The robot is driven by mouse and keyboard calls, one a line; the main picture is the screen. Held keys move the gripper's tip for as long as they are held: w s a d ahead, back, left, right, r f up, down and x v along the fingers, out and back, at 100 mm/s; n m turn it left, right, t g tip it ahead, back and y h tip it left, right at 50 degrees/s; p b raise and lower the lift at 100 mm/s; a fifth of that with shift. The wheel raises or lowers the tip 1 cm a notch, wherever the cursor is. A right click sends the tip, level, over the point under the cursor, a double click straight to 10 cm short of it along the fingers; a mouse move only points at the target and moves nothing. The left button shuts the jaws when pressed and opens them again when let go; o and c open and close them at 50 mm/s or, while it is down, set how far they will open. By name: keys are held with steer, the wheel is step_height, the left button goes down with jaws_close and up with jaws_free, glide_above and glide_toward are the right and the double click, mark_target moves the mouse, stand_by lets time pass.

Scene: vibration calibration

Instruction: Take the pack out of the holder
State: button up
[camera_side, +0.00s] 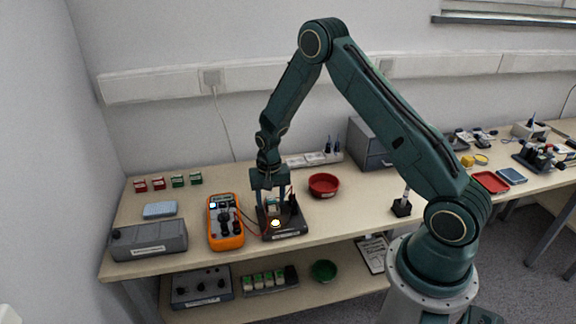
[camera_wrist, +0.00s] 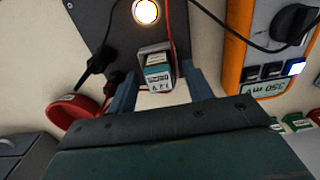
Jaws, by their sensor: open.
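The pack (camera_wrist: 158,76), a small block with a white and teal label, sits in a grey holder (camera_wrist: 150,50) on a dark base plate (camera_wrist: 105,28). My gripper (camera_wrist: 159,88) is open, with one finger on each side of the pack. I cannot tell whether the fingers touch it. In the side view my gripper (camera_side: 272,200) points down over the back of the base plate (camera_side: 290,233). The pack (camera_side: 272,205) shows only in part between the fingers there.
A round lamp (camera_side: 276,223) glows on the plate. Red and black leads run to the orange multimeter (camera_side: 226,228) on the left. A red bowl (camera_side: 323,185) stands right of my gripper, with a grey drawer box (camera_side: 375,150) behind. A grey case (camera_side: 150,240) is at far left.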

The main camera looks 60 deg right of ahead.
mark_target(270, 197)
stand_by(0.4)
jaws_close()
steer(key=shift+r, duration=0.2)
step_height(270, 197, up, 20)
steer(key=shift+f, duration=0.15)
stand_by(0.7)
stand_by(0.4)
